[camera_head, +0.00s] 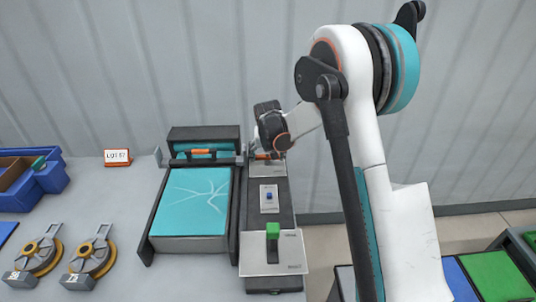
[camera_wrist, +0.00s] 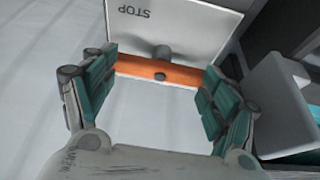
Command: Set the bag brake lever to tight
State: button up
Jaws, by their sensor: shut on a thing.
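An orange bar (camera_wrist: 158,70) on a pivot with a dark bolt stands in front of a white plate (camera_wrist: 190,22) marked STOP, upside down in the wrist view. My gripper (camera_wrist: 161,66) has one finger at each end of this bar and is shut on it. In the head view my gripper (camera_head: 270,135) is at the far end of the dark control strip, over the orange bar (camera_head: 264,156). A green-knobbed lever (camera_head: 273,231) stands upright on a white plate at the near end. I cannot read which lever is labelled bag brake.
A teal bag (camera_head: 192,200) lies in a black-sided frame left of the strip, with another orange handle (camera_head: 203,152) behind it. A small blue switch (camera_head: 269,196) sits mid-strip.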

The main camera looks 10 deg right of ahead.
jog(key=shift+f, duration=0.15)
jog(key=o, duration=0.8)
jog(key=shift+a, duration=0.1)
jog(key=o, duration=0.3)
jog(key=shift+w+f, duration=0.15)
jog(key=shift+w, duration=0.1)
jog(key=d+v, duration=0.1)
jog(key=v, duration=1.1)
jog(key=shift+a, duration=0.45)
